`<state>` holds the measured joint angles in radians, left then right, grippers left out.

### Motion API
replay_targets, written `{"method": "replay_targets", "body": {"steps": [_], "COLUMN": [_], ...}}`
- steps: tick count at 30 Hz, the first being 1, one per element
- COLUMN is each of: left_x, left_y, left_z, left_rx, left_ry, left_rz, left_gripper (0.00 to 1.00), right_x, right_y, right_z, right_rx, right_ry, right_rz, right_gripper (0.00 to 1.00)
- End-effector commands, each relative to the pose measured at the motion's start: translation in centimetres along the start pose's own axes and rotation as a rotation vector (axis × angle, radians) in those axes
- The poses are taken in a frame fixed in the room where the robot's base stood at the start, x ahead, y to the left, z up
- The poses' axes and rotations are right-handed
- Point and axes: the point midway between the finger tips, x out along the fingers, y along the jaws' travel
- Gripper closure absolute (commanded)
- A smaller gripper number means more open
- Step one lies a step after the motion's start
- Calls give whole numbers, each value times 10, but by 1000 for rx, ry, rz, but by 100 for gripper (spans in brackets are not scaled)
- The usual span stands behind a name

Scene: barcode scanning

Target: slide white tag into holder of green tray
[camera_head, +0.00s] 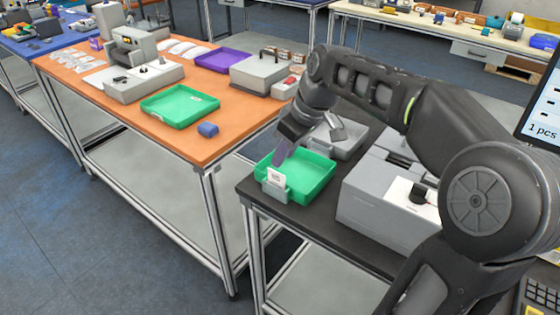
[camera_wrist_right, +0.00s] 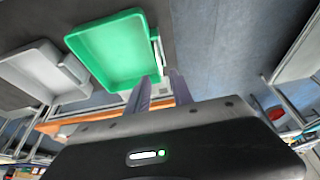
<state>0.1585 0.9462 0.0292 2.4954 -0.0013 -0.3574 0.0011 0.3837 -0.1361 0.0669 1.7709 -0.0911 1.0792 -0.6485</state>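The green tray (camera_head: 316,179) sits on the black table, with a grey holder (camera_head: 273,191) at its front left wall. The white tag (camera_head: 275,177) stands upright at that holder, its lower edge hidden by or meeting the holder's front; I cannot tell how deep it sits. My right gripper (camera_head: 279,161) points down just above and behind the tag. In the right wrist view, my right gripper (camera_wrist_right: 160,77) has its two fingers apart with a gap between the tips. The green tray (camera_wrist_right: 108,48) is just beyond them, and the tag is seen edge-on near its wall. My left gripper is not in view.
A grey tray (camera_head: 346,138) lies behind the green tray, and a grey boxy machine (camera_head: 376,190) stands to its right. The orange table (camera_head: 150,125) at left holds another green tray (camera_head: 180,104), a blue block (camera_head: 208,130) and a purple tray (camera_head: 222,60).

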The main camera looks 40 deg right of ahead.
Motion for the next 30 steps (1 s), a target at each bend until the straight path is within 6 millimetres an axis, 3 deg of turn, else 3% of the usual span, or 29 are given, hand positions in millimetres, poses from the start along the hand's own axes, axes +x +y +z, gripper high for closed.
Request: {"method": "replay_targets", "body": {"steps": [3,8,30], "left_x": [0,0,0], "left_y": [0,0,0], "left_z": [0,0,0], "left_rx": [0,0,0], "left_ry": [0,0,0], "left_rz": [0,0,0], "left_gripper": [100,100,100], "right_x": [-19,-31,-31], "right_y": [0,0,0], "right_z": [-1,0,0], "right_rx": [-1,-1,0], "right_ry": [3,1,0], "right_rz": [2,0,0], "right_gripper": [72,72,72]}}
